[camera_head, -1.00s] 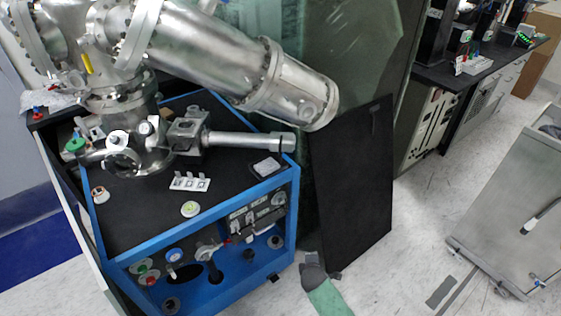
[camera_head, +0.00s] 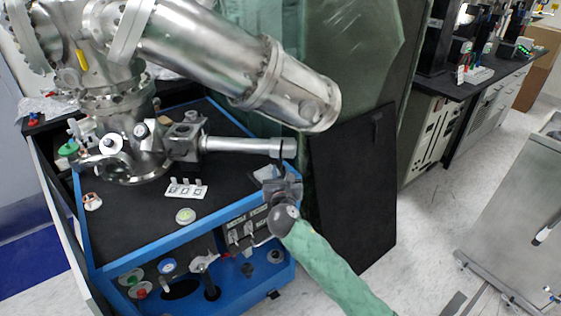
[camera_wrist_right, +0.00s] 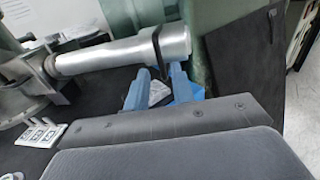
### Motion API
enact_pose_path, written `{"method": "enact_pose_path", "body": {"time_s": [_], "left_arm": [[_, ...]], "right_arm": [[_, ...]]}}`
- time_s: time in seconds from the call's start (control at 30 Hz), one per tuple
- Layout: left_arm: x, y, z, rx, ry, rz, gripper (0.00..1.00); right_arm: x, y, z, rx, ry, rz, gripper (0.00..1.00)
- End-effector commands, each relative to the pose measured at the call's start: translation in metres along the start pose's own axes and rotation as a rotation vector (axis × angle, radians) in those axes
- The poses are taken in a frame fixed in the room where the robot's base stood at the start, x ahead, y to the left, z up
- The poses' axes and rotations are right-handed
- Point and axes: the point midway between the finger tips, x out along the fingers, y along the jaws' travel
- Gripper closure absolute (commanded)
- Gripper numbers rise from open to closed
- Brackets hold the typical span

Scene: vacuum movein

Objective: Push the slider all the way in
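The slider (camera_head: 240,145) is a silver metal rod with a thicker end, lying roughly level and reaching right from a metal block on the vacuum chamber. It also shows in the right wrist view (camera_wrist_right: 100,57). My right gripper (camera_head: 282,165) is at the slider's thick right end, and a thin dark part crosses the rod there. In the right wrist view its two blue fingers (camera_wrist_right: 161,80) stand apart just below the rod's end, with a gap between them. Whether they touch the rod cannot be told. My left gripper is not in view.
The large steel chamber tube (camera_head: 235,60) hangs above the slider. The blue-framed cart (camera_head: 130,215) carries small fittings on its black top. A dark panel (camera_head: 355,190) stands close to the right of my gripper. A metal cart (camera_head: 515,220) is farther right.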

Motion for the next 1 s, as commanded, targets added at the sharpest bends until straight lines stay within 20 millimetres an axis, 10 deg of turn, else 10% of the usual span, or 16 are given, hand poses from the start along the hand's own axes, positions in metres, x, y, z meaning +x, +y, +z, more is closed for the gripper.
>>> {"method": "enact_pose_path", "body": {"time_s": [0.4, 0.8, 1.0], "left_arm": [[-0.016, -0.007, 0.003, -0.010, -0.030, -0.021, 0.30], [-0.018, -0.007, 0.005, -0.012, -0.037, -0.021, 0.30], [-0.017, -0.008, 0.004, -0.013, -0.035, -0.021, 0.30]], "right_arm": [[0.054, 0.000, 0.000, 0.003, 0.002, -0.001, 0.76], [0.061, 0.000, -0.001, 0.004, 0.002, 0.000, 0.76], [0.061, 0.000, -0.001, 0.004, 0.002, 0.000, 1.00]]}}
